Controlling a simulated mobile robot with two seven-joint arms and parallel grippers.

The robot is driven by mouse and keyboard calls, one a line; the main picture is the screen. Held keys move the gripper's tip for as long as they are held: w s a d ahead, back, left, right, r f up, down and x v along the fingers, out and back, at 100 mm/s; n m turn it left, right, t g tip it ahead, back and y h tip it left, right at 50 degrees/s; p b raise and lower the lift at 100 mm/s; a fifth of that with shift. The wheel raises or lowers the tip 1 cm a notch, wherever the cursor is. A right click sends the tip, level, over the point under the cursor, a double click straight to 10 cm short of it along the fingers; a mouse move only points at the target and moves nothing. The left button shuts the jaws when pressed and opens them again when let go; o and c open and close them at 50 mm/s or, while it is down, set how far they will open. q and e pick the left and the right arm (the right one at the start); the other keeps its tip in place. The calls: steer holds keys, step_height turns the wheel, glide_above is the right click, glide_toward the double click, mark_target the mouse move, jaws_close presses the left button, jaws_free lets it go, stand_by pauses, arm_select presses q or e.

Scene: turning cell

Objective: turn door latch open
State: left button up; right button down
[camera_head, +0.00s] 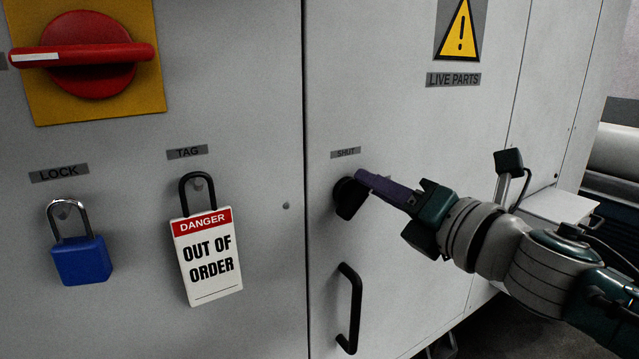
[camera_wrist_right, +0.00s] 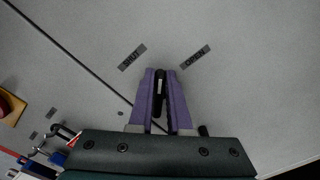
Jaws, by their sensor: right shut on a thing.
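The black door latch (camera_head: 347,199) sits on the grey cabinet door, just below the label SHUT (camera_head: 346,153). My right gripper (camera_head: 366,182) comes in from the right, and its purple fingers are shut on the latch. In the right wrist view the black latch (camera_wrist_right: 160,86), with a pale mark on it, lies between the two purple fingers (camera_wrist_right: 160,98). There the label SHUT (camera_wrist_right: 132,58) is at upper left of the fingertips and the label OPEN (camera_wrist_right: 195,58) at upper right. The fingers hide part of the latch. My left gripper is not in view.
A black door handle (camera_head: 354,308) is below the latch. Left of the door seam are a blue padlock (camera_head: 82,261), an OUT OF ORDER tag (camera_head: 208,256) and a red rotary switch (camera_head: 88,54). A yellow warning sign (camera_head: 460,31) is above. The door face around the latch is flat.

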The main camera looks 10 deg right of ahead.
steer(key=shift+w+d+f+m+b, duration=0.1)
steer(key=shift+f+m, duration=0.2)
steer(key=shift+m, duration=1.15)
steer(key=shift+d+f+m+b, duration=0.1)
steer(key=shift+f+m, duration=0.15)
steer(key=shift+m, duration=1.15)
steer(key=shift+w+d+f+m+b, duration=0.1)
steer(key=shift+f+m, duration=0.2)
steer(key=shift+m, duration=1.15)
steer(key=c, duration=0.9)
jaws_free()
steer(key=shift+o, duration=0.2)
steer(key=shift+s, duration=0.15)
steer(key=v, duration=0.9)
steer(key=shift+s+d+b, duration=0.15)
steer(key=shift+s+b, duration=0.15)
steer(key=shift+s, duration=0.05)
